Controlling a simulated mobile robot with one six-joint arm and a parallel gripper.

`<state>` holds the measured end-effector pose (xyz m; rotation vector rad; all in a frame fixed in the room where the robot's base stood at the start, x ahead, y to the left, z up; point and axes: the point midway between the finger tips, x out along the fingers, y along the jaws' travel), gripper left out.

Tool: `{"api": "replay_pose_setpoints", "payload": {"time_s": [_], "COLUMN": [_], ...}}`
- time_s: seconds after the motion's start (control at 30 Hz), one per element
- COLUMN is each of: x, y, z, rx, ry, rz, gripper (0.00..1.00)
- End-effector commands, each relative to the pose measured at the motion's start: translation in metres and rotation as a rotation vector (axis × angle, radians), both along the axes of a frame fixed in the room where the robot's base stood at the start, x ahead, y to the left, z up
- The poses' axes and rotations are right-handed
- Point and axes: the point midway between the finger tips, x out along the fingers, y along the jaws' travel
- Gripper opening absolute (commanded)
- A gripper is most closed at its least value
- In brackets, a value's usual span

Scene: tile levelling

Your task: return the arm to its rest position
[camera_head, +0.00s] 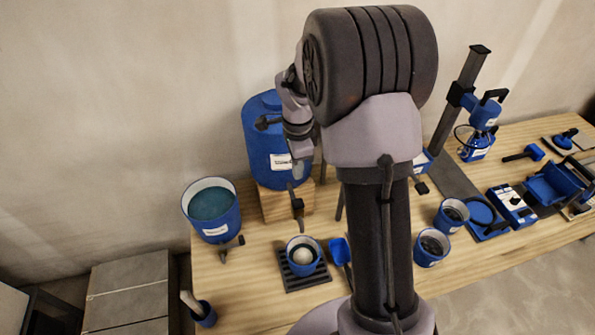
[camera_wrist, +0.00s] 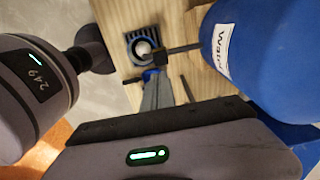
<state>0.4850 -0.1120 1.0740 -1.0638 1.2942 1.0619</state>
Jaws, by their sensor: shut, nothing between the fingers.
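My arm rises through the middle of the head view, its large dark joint high above the table. My gripper (camera_head: 298,168) hangs at the left of the arm, in front of the blue water barrel (camera_head: 262,140). It is shut and empty, pointing down; its fingertips are small and hard to make out. In the wrist view a dark housing with a green light fills the bottom, and the labelled barrel (camera_wrist: 255,55) is close at the right.
The barrel stands on a wooden block (camera_head: 275,206), its tap (camera_head: 297,204) jutting forward. A blue bucket (camera_head: 212,210) is at the left. A cup (camera_head: 303,256) sits on a black grate, beside a blue scoop (camera_head: 341,251). Tools and a drill stand (camera_head: 462,100) crowd the right.

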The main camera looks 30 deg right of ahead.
Motion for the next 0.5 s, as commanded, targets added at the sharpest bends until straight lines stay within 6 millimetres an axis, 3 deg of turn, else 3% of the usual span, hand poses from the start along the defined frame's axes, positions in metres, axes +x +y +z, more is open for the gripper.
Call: {"api": "replay_pose_setpoints", "payload": {"time_s": [0.3,0.37,0.43,0.5], "x": [-0.001,-0.006,-0.022,-0.051], "y": [0.002,0.010,0.030,0.056], "z": [0.003,0.015,0.039,0.065], "rx": [-0.001,-0.001,-0.002,-0.013], "ry": [-0.009,-0.036,-0.095,-0.174], "rz": [0.016,0.074,0.210,0.407], "gripper": [0.00,0.00,0.00,0.00]}}
